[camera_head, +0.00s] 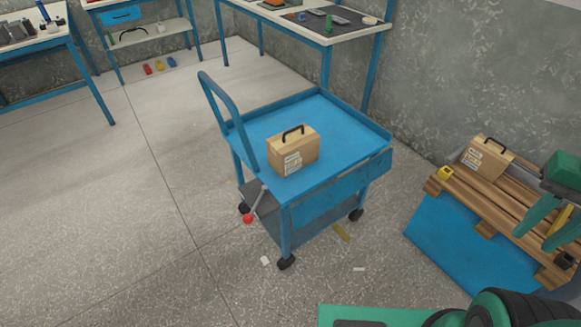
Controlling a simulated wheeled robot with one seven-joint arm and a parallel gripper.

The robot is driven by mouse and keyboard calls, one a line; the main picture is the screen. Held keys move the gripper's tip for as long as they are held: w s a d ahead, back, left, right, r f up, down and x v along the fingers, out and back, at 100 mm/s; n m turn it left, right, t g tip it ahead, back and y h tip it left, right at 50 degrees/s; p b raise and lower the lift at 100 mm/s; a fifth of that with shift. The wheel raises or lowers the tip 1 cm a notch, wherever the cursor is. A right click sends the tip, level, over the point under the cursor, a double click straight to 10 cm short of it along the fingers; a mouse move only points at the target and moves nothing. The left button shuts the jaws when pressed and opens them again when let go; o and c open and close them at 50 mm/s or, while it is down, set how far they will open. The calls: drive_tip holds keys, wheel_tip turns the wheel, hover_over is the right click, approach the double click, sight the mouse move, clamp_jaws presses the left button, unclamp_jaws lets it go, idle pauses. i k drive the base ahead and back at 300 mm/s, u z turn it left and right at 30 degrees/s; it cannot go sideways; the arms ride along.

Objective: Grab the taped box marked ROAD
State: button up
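A tan box with a dark handle and white labels (293,150) stands upright on the blue top of a wheeled cart (262,126). A similar tan box with a dark handle and a label (487,158) stands on a wooden pallet (472,197) at the right. The print on both labels is too small to read, so I cannot tell which is marked ROAD. My gripper (534,241) is at the right edge, its two green fingers apart with nothing held between them. It appears in front of the pallet, to the lower right of the pallet box, apart from both boxes.
The cart has a raised blue handle (222,105) and a red-knobbed lever (248,218). A yellow item (444,173) lies on the pallet, with a blue panel (450,240) below it. Workbenches (345,35) line the back. The floor left of the cart is clear.

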sight(289, 151)
drive_tip(key=u, duration=0.3)
drive_tip(key=i, duration=1.05)
drive_tip(key=z, duration=0.1)
